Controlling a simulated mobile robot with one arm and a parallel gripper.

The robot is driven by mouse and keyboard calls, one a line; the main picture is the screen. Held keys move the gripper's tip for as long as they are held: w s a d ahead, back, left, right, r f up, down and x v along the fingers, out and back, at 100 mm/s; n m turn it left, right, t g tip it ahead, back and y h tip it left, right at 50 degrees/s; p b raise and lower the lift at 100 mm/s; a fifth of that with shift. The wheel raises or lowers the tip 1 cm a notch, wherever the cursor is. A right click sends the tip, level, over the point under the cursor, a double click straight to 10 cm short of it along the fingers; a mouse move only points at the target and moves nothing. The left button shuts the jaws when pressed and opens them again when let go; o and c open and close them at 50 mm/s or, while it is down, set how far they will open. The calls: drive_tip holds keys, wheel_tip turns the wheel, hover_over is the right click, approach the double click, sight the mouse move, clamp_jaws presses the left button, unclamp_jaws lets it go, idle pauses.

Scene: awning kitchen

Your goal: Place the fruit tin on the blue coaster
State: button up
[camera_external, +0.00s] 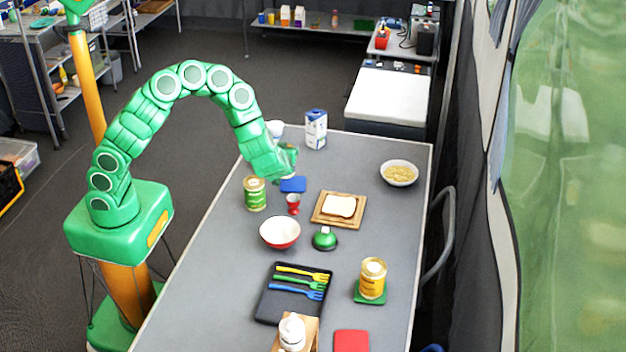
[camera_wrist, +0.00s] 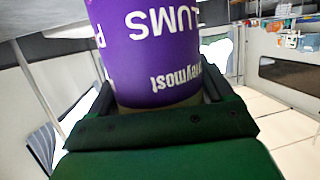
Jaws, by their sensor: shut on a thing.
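My gripper (camera_external: 288,160) is at the back left of the grey table, just above and slightly left of the blue coaster (camera_external: 293,185). In the wrist view my gripper (camera_wrist: 158,100) is shut on a purple fruit tin (camera_wrist: 150,45) with white lettering that reads "LUMS". The tin sits between the two dark fingers, and its upper part is cut off by the frame. In the external view I cannot make the tin out behind my gripper and arm. I cannot tell whether it touches the coaster.
A green tin (camera_external: 255,194) and a red cup (camera_external: 293,203) stand close by the coaster. A bread board (camera_external: 321,219), red bowl (camera_external: 280,232), milk carton (camera_external: 316,129) and pasta bowl (camera_external: 398,173) surround it. A yellow tin (camera_external: 373,278) stands on a green coaster (camera_external: 361,298).

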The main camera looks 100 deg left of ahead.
drive_tip(key=shift+f, duration=1.95)
drive_tip(key=shift+f, duration=0.15)
drive_tip(key=o, duration=1.3)
drive_tip(key=v, duration=1.2)
